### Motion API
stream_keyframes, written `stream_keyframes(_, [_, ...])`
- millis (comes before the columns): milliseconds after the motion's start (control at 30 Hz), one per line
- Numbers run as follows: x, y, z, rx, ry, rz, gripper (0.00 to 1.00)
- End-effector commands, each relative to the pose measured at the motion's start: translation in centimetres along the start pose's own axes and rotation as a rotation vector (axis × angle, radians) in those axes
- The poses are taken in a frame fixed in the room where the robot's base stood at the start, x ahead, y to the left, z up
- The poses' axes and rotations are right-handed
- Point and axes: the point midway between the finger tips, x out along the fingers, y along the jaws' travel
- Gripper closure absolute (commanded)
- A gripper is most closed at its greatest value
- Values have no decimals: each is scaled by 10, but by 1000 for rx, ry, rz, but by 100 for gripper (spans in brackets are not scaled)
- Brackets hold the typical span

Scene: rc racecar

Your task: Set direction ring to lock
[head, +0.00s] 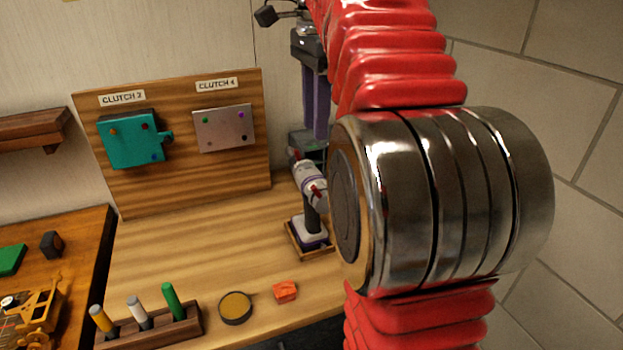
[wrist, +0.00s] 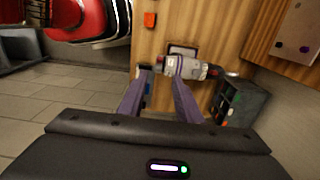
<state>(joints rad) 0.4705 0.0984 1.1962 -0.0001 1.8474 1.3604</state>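My gripper (head: 316,134) points down just above and behind the tool in the head view. In the wrist view my gripper (wrist: 160,76) has its two purple fingers apart, with nothing clearly held between them. I cannot tell whether a fingertip touches the tool.
A wooden board holds a teal clutch plate (head: 133,140) and a grey clutch plate (head: 224,128). A pen rack (head: 150,328), a round tin (head: 235,308) and an orange block (head: 285,291) lie along the front. A dark box (wrist: 240,102) stands close to the tool. My arm hides the right side.

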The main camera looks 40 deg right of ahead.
Motion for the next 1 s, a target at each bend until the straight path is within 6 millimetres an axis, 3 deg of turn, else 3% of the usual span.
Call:
stream_keyframes(367, [21,0,1,-4,0,1,69])
stream_keyframes(1000, [106,0,2,-6,-1,3,69])
